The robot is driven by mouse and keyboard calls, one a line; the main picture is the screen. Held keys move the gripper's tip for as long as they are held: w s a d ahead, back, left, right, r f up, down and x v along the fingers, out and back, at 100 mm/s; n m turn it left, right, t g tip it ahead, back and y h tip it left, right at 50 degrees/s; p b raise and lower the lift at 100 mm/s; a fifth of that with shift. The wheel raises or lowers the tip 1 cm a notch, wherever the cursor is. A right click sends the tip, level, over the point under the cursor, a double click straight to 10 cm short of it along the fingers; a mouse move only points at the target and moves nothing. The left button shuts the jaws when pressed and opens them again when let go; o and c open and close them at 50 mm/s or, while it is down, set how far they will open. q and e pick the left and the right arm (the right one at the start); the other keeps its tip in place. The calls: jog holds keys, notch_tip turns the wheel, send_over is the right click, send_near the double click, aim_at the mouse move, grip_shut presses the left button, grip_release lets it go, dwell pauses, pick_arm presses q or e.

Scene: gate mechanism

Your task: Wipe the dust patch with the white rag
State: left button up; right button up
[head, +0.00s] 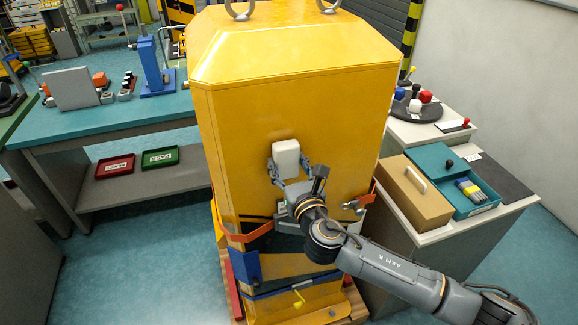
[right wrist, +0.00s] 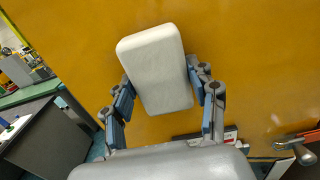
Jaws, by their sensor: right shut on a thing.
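The white rag (head: 286,156) is a rounded, block-like pad. It is in front of the yellow cabinet's front face (head: 240,120). My right gripper (head: 289,173) is shut on the rag, with a finger on each side of it. In the right wrist view the rag (right wrist: 157,68) sits tilted between the fingers, close to the yellow face; I cannot tell whether it touches. My left gripper is not in view.
An orange strap (head: 250,234) and a metal latch (head: 353,206) are below the rag. A blue-green bench (head: 105,118) stands at left. A side table at right holds a brown box (head: 413,192) and a teal tray (head: 482,206). The upper yellow face is clear.

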jog(key=shift+w+a, duration=0.1)
jog(key=shift+w, duration=0.1)
jog(key=shift+r+p, duration=0.15)
jog(key=shift+p, duration=0.7)
dwell(0.7)
